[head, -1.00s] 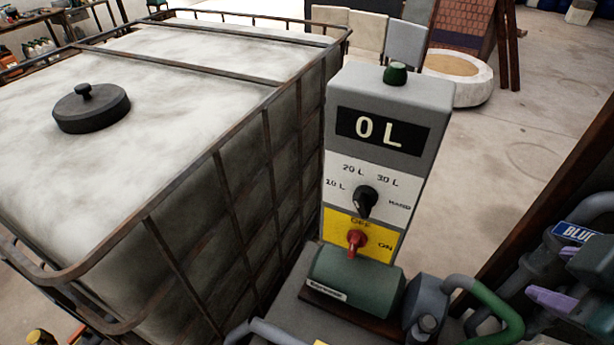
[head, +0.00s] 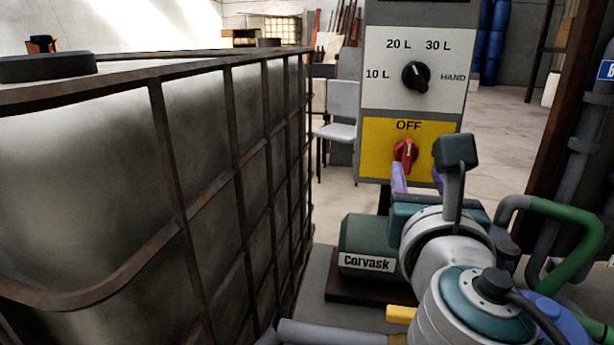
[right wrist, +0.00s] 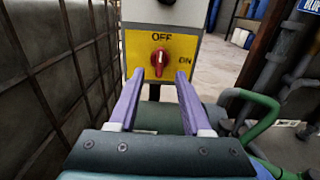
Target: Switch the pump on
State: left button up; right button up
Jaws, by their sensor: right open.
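The control box has a yellow plate (head: 378,145) with a red rotary switch (head: 405,151). The switch handle stands about upright, towards OFF; it also shows in the right wrist view (right wrist: 160,62), where ON is readable to its right. In the head view my arm hides the ON side. My right gripper (head: 418,180) is open, its purple fingers just below and in front of the switch. In the right wrist view my fingertips (right wrist: 160,75) lie to either side of the switch, with no contact visible. The green pump (head: 368,248) sits below the box. My left gripper is not in view.
A black dial (head: 415,76) on a white plate is above the switch. A caged tank (head: 200,150) stands close on the left. Green and grey pipes (head: 575,250) run at the right. A grey chair (head: 340,110) is behind.

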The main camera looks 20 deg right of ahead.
aim_at(410, 146)
jog(key=b+x, duration=0.1)
jog(key=x, duration=0.9)
jog(key=shift+d+r, duration=0.15)
jog(key=shift+d, duration=0.05)
jog(key=shift+s, duration=0.1)
jog(key=shift+c, duration=0.4)
grip_shut()
